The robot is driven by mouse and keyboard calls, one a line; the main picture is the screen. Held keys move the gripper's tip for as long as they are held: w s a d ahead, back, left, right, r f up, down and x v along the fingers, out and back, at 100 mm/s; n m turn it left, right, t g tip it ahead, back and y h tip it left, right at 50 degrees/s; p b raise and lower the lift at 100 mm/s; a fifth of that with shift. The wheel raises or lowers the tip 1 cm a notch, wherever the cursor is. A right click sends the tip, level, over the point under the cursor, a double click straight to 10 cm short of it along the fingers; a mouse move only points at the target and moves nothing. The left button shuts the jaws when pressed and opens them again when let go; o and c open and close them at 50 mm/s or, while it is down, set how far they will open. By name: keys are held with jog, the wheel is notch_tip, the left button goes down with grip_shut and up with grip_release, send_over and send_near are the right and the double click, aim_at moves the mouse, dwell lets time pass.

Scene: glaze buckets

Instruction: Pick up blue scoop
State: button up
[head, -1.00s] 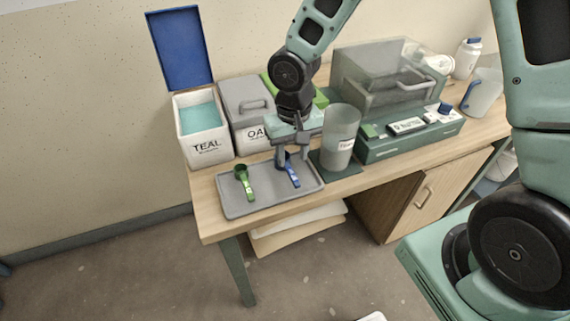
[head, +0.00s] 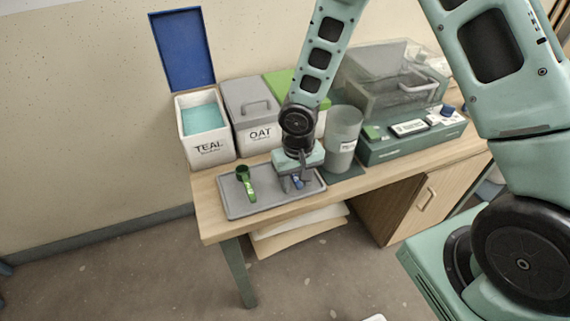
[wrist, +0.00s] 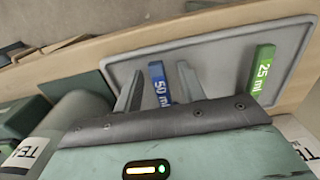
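The blue scoop (head: 298,183) lies on the grey tray, mostly hidden under my gripper in the head view. In the wrist view its blue handle (wrist: 158,82), marked 50 ml, shows between the two fingers of my gripper (wrist: 158,85). The fingers stand apart, one on each side of the handle, with a gap visible to it. My gripper (head: 293,188) is low over the right part of the tray. The scoop's bowl is hidden.
A green scoop (head: 246,184), marked 25 ml, lies on the left of the grey tray (head: 235,212). Behind are the open TEAL bucket (head: 207,148) and the closed OAT bucket (head: 258,134).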

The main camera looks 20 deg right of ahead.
grip_shut()
jog(key=shift+r, duration=0.15)
notch_tip(320, 180, up, 18)
jog(key=p, duration=0.7)
jog(key=shift+p, duration=0.4)
